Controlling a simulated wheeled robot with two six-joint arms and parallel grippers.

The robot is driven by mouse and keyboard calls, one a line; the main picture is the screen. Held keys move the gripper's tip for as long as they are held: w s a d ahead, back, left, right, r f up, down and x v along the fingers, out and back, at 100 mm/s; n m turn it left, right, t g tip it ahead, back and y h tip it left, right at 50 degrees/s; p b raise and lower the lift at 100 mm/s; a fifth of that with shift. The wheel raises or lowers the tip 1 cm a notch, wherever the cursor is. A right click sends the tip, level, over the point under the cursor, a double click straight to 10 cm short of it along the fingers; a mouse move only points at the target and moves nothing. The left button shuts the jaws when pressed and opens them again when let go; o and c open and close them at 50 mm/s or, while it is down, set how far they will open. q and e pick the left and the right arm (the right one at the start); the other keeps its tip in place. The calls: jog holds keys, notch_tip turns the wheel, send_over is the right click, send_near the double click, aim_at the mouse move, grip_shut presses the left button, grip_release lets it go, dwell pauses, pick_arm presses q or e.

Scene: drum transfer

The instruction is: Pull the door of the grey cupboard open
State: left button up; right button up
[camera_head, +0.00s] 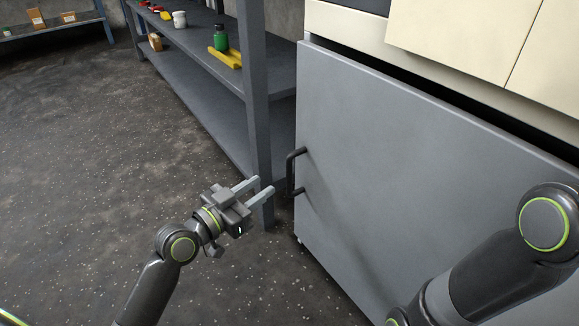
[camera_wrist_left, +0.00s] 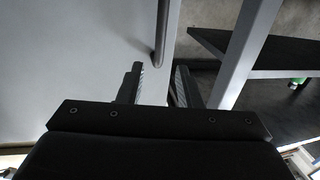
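The grey cupboard door (camera_head: 400,150) fills the right half of the head view as a flat upright panel. Its dark bar handle (camera_head: 290,172) stands upright near the door's left edge. My left gripper (camera_head: 265,185) is open and empty, its fingers pointing at the handle from the left, with a small gap between fingertips and handle. In the left wrist view, the handle (camera_wrist_left: 162,35) shows just beyond the open fingers (camera_wrist_left: 158,70), roughly in line with the space between them. My right arm crosses in front of the door's lower right; its gripper is out of view.
A grey shelf rack (camera_head: 253,100) stands close left of the cupboard, its front post just behind my left gripper. It holds a green bottle (camera_head: 220,38) and a yellow item (camera_head: 226,57). Cream drawers (camera_head: 480,40) sit above the door. The speckled floor (camera_head: 80,150) at left is clear.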

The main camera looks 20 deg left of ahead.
aim_at(287, 169)
pick_arm(q)
jog(key=x, duration=1)
jog(key=shift+w+b, duration=0.1)
jog(key=shift+b, duration=0.25)
grip_shut()
